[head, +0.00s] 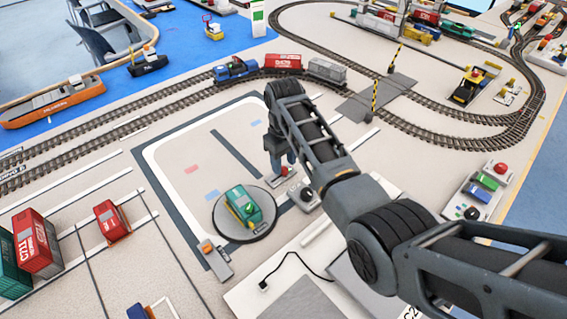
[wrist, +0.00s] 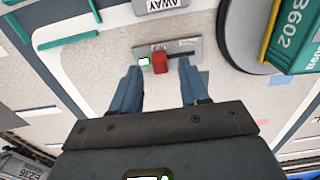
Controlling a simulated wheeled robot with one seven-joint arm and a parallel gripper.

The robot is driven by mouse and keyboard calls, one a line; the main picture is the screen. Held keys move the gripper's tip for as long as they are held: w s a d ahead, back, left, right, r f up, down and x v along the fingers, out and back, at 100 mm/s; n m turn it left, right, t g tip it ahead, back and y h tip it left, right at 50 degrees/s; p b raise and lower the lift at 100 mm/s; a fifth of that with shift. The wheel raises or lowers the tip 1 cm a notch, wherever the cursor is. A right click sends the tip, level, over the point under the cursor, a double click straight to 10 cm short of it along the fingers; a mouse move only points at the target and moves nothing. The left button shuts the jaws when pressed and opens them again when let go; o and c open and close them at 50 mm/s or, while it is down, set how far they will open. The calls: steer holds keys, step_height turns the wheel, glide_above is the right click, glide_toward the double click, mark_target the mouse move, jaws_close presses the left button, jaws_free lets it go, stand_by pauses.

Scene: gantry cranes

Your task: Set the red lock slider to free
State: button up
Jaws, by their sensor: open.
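The red lock slider (wrist: 159,62) is a small red block on a grey slotted plate (wrist: 205,46) in the wrist view. It sits toward the left end of the slot, beside a small green-and-white marking; the dark slot runs to its right. My gripper (wrist: 159,67) is open, its two blue-grey fingers on either side of the slider, apart from it in the picture. In the head view my gripper (head: 283,165) points down over the plate, and a bit of the red slider (head: 284,171) shows by the fingertips. Contact cannot be told.
A round turntable (head: 224,233) carrying a green locomotive (head: 243,206) stands close to the left of my gripper. A box with a dark knob (head: 306,194) is close to the right. An orange-topped control (head: 207,247) lies nearer. Open floor (head: 190,150) lies left.

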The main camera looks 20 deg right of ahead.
steer(key=shift+f, duration=0.9)
steer(key=shift+c, duration=0.2)
jaws_close()
